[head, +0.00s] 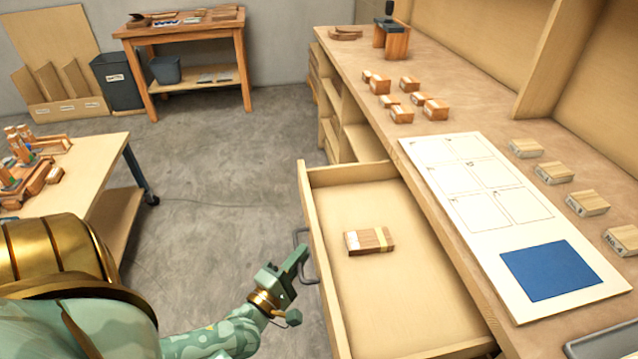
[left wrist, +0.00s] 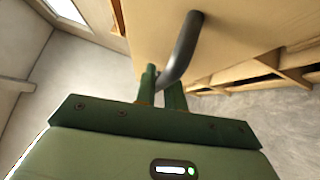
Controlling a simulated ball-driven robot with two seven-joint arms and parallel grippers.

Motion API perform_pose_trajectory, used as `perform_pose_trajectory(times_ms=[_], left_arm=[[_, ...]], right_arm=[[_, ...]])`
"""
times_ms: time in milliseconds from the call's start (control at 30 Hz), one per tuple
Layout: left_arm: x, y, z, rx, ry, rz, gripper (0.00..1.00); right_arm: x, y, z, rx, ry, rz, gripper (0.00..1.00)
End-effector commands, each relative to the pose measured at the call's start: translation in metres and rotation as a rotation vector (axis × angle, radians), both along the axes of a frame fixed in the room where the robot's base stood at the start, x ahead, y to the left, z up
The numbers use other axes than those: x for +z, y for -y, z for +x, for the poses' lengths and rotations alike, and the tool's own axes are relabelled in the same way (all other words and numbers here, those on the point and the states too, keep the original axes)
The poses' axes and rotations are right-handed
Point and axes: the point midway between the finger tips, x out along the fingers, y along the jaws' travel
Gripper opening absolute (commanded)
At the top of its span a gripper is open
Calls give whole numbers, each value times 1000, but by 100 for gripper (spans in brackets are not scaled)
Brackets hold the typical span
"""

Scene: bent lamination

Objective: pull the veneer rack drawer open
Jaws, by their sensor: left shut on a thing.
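The veneer rack drawer (head: 425,290) stands pulled out from under the long workbench, its inside open to view. A small bundle of wood strips (head: 369,241) lies on the drawer floor. A dark grey bar handle (head: 301,240) is fixed to the drawer's front; it also shows in the left wrist view (left wrist: 184,45). My left gripper (head: 301,254) is at the handle, its fingers shut around the bar. In the left wrist view the fingers (left wrist: 161,90) stand on either side of the handle's end. My right gripper is not in view.
The workbench top (head: 440,115) carries wood blocks, a white sheet with a blue square (head: 548,271) and labelled blocks. A wheeled table (head: 95,165) with clamped pieces stands at left. A bin (head: 115,80) and a side table (head: 190,30) stand at the back.

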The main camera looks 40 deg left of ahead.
Motion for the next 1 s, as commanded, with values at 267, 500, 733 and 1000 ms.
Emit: perform_pose_trajectory(times_ms=[267,500,733,1000], left_arm=[[-1,-7,-11,-1,-3,0,0],[-2,-8,-12,-1,-4,0,0],[-1,-8,-11,0,-3,0,32],[-1,-8,-13,1,-2,0,32]], right_arm=[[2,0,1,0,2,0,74],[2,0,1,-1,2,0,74],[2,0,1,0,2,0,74],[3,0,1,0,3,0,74]])
